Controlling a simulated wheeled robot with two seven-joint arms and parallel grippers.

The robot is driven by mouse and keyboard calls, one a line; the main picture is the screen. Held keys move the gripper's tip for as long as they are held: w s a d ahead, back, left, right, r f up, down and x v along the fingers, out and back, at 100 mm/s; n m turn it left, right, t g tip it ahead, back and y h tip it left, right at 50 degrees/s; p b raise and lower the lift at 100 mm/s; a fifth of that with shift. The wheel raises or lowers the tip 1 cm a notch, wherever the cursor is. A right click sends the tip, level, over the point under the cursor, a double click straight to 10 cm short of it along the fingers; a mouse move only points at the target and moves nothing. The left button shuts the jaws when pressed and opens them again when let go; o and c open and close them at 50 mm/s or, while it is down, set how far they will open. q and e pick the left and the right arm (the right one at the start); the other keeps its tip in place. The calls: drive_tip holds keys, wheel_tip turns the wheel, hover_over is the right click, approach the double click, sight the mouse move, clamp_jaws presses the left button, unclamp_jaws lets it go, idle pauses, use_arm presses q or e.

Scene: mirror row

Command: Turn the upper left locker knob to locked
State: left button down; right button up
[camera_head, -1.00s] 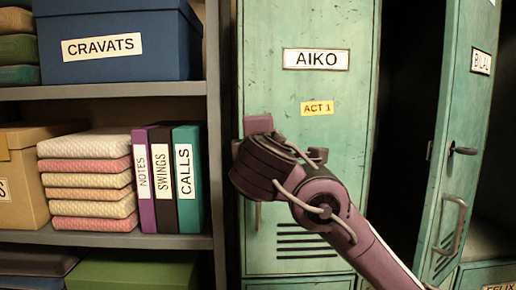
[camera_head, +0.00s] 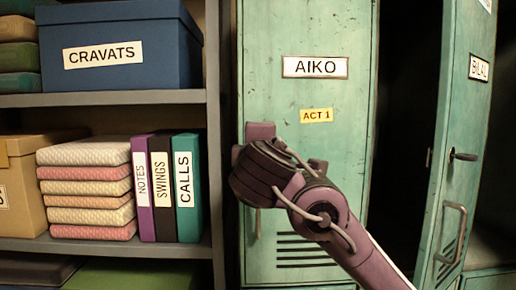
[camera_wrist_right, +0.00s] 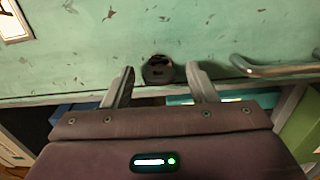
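The upper left locker is a green door labelled AIKO (camera_head: 345,110), and it looks closed. Its dark round knob (camera_wrist_right: 158,71) shows in the right wrist view, but its locked or unlocked setting is not readable. In the head view my right gripper (camera_head: 258,172) and wrist cover the knob. In the wrist view my right gripper (camera_wrist_right: 160,84) is open, with one finger on each side of the knob and a visible gap to each. My left gripper is not in view.
A metal pull handle (camera_wrist_right: 275,69) is close to the right finger in the wrist view. The neighbouring BILAL door (camera_head: 460,115) stands ajar with a dark gap beside it. A shelf (camera_head: 120,97) with boxes, folded cloths and binders stands at left.

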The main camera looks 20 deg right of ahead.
drive_tip(key=shift+s, duration=0.1)
drive_tip(key=v, duration=0.7)
drive_tip(key=shift+s, duration=0.3)
drive_tip(key=shift+a, duration=0.15)
